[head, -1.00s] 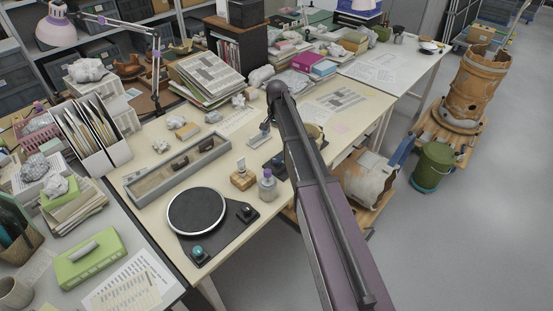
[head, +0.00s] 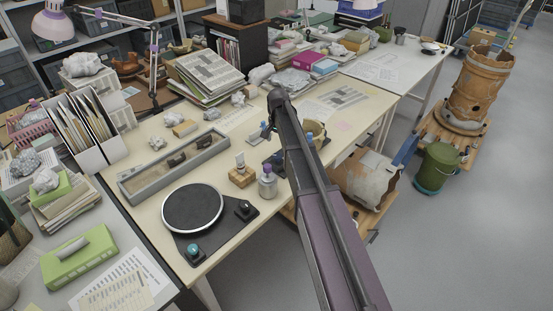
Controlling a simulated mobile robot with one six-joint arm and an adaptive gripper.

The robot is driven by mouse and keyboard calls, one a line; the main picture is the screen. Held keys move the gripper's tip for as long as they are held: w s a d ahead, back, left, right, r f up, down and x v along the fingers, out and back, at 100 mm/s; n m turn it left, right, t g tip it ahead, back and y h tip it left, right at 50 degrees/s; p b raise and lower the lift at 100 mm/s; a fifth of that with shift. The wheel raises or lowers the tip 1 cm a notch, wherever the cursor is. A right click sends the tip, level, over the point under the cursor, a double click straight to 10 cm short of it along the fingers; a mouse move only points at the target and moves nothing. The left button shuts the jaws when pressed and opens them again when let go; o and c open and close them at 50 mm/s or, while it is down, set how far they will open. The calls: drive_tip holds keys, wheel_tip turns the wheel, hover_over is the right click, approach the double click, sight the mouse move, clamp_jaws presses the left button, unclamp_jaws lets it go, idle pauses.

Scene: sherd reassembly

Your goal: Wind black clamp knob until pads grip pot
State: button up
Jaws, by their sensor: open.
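A tan pot (head: 316,128) stands on the cream worktable, partly hidden behind my arm. Blue clamp parts show on both sides of my arm: one (head: 266,131) to its left, another by the pot to its right. A dark base shows low beside my arm. I cannot make out the clamp's black knob or tell whether its pads touch the pot; my arm covers the middle of it. My gripper does not show; my own arm link hides that area.
A turntable (head: 192,208) with a teal knob and a black knob sits at the table's front. A purple-capped bottle (head: 268,183), a wooden block (head: 242,176) and a grey tray (head: 172,167) stand left of my arm. A green bin (head: 437,168) is on the floor.

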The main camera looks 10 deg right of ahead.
sight(278, 155)
drive_tip(key=shift+f+b, duration=3.1)
drive_tip(key=shift+f, duration=0.25)
drive_tip(key=c, duration=1.1)
